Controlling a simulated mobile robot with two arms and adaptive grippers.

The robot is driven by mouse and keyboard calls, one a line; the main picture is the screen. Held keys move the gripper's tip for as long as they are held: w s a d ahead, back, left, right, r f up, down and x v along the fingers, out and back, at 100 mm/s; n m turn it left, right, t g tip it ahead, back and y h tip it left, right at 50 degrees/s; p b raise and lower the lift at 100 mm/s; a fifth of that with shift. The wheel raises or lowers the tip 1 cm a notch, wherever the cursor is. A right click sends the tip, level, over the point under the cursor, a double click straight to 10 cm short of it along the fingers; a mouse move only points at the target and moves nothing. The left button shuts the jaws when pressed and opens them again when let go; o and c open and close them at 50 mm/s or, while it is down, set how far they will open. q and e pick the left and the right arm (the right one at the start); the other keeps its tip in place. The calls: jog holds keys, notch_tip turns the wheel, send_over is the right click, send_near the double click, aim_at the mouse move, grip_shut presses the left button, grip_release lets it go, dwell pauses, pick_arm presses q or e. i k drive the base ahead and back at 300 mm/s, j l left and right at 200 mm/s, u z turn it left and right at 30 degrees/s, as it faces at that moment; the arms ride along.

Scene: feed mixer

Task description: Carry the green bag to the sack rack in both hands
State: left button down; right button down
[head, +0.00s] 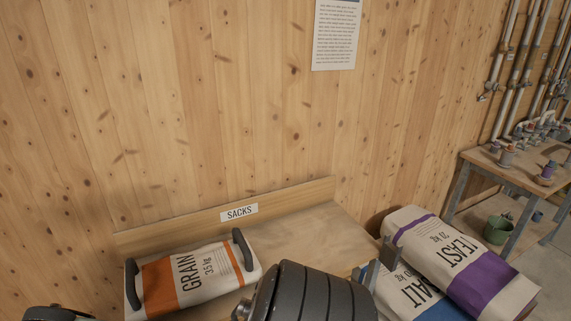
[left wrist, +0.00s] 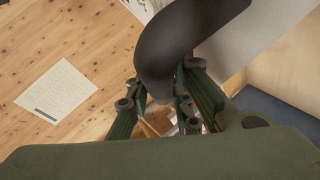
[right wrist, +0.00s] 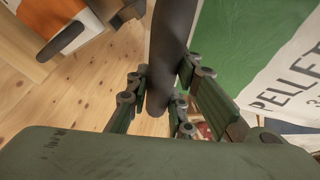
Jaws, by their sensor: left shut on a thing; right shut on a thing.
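The green bag (right wrist: 240,45) shows in the right wrist view, with a white panel lettered PELLET. My right gripper (right wrist: 160,105) is shut on its dark handle (right wrist: 172,45). In the left wrist view my left gripper (left wrist: 165,105) is shut on a dark curved handle (left wrist: 185,35), with a pale bag panel (left wrist: 255,45) beside it. The green bag does not show in the head view, where I cannot make out my fingertips. The sack rack (head: 310,240) is a wooden shelf labelled SACKS (head: 239,212).
An orange-and-white GRAIN bag (head: 190,279) with dark handles lies on the rack's left part; the part right of it looks bare. A purple-banded YEAST bag (head: 455,262) and a blue-banded bag (head: 415,290) are at the right. A workbench (head: 500,168) and green bucket (head: 497,229) stand farther right.

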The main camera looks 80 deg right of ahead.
aim_at(312, 241)
jog(key=k+l+z, duration=0.15)
jog(key=z, duration=0.3)
jog(key=l+z, duration=0.4)
jog(key=k+l+z, duration=0.1)
jog(key=l+z, duration=0.2)
jog(key=z, duration=0.15)
jog(key=l+z, duration=0.4)
jog(key=i+l+z, duration=0.4)
jog(key=i+z, duration=0.2)
jog(key=i+l+u, duration=0.1)
jog(key=i+u, duration=0.15)
jog(key=u, duration=0.3)
